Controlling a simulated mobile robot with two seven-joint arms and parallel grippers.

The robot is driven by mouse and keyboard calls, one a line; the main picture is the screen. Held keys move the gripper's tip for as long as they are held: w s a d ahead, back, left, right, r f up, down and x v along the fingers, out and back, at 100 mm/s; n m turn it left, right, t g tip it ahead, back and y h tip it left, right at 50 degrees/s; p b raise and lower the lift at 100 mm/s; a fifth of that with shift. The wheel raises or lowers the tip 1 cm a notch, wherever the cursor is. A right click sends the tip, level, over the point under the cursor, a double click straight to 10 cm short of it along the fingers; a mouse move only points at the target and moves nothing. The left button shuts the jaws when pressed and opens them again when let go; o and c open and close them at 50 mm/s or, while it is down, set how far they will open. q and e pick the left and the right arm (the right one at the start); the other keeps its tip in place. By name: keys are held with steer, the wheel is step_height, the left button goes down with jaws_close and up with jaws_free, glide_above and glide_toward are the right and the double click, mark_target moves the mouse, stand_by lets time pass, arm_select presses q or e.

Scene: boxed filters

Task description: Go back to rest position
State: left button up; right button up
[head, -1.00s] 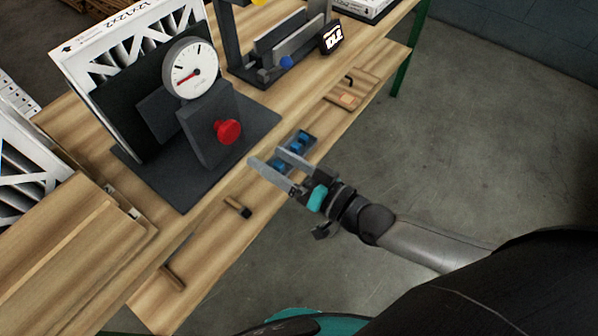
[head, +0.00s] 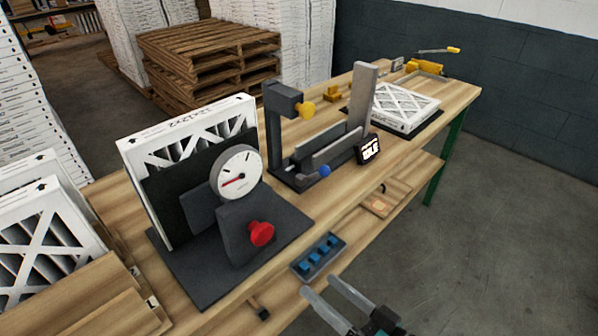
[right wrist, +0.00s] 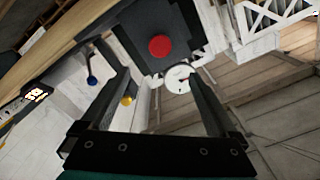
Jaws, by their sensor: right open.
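My right gripper (head: 322,298) is at the bottom of the head view, just in front of the bench edge. Its two fingers are apart with nothing between them. In the right wrist view the open fingers (right wrist: 160,85) frame the red knob (right wrist: 160,46) and the dial gauge (right wrist: 178,79), which are farther off. My left gripper is not in view.
The wooden workbench (head: 215,312) holds the gauge fixture with its red knob (head: 261,233) and a boxed filter (head: 190,135). A clamp fixture (head: 320,150) and another filter (head: 405,106) stand farther back. Grey floor (head: 480,270) is clear at right.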

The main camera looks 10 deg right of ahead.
steer(key=s+d+f+g+h+b, duration=0.1)
steer(key=d+f+g+h+b, duration=0.15)
steer(key=f, duration=0.85)
steer(key=s+d+f+n+g+h+b, duration=0.1)
steer(key=s+d+f+h, duration=0.2)
steer(key=f, duration=0.8)
steer(key=d+f+g+h+b, duration=0.25)
steer(key=d+f, duration=0.25)
steer(key=f, duration=0.6)
steer(key=s+a+f+g+h+b, duration=0.1)
steer(key=s+f+g, duration=0.2)
steer(key=s+f, duration=0.5)
steer(key=s+f+n+g+h+b, duration=0.1)
steer(key=s+f+g, duration=0.3)
steer(key=s+f, duration=0.5)
steer(key=s, duration=0.7)
steer(key=shift+s+a+g+h+b, duration=0.2)
steer(key=shift+a+g+h+b, duration=0.1)
steer(key=shift+a+b, duration=0.05)
steer(key=shift+f, duration=0.1)
